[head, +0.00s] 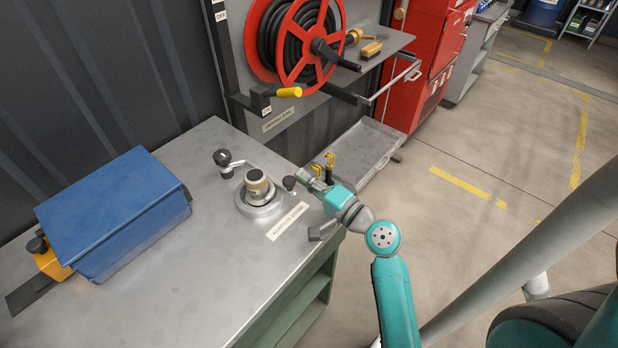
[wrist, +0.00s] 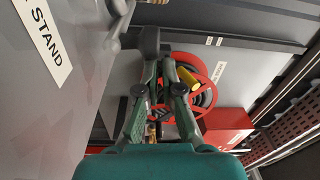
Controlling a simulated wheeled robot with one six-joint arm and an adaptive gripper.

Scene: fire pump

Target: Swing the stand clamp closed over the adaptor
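The adaptor (head: 257,184), a short pale cylinder with a dark band, stands upright in the round grey stand (head: 262,212) on the bench. The stand clamp's arm (head: 240,164) runs behind the adaptor, with a dark knob (head: 222,157) at its left. Another dark knob (head: 290,183) is right of the adaptor, close to my gripper (head: 303,177). In the wrist view a dark knob (wrist: 148,40) shows just past the fingertips of my gripper (wrist: 160,65). The fingers are close together with a narrow gap; I cannot tell whether they touch the knob.
A blue box (head: 110,210) sits at the bench's left. The adaptor stand label (head: 287,221) lies in front of the stand. A red hose reel (head: 300,45) with a yellow-gripped crank (head: 288,92) is behind the bench. Floor to the right is open.

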